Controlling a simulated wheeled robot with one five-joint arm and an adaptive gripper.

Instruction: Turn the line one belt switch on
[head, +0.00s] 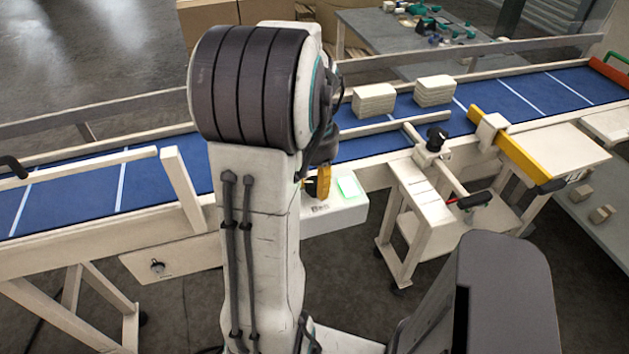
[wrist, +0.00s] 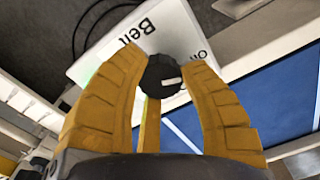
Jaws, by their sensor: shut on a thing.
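The belt switch is a black round knob (wrist: 162,76) with a short white mark, on a white control box (wrist: 92,72). In the wrist view, part of a "Belt" label and an "On" label show on the box; the rest is hidden. The white mark is on the knob's right side in that view. My gripper (wrist: 163,66) has its yellow fingers closed around the knob. In the head view, the white box (head: 335,213) has a lit green patch (head: 348,187) beside my yellow fingers (head: 321,184); my arm hides the knob.
A blue conveyor belt (head: 374,145) runs behind the box, carrying stacks of pale slabs (head: 434,90). Another knob (head: 157,266) is on a front panel at left. A cart (head: 412,209) stands right of the box.

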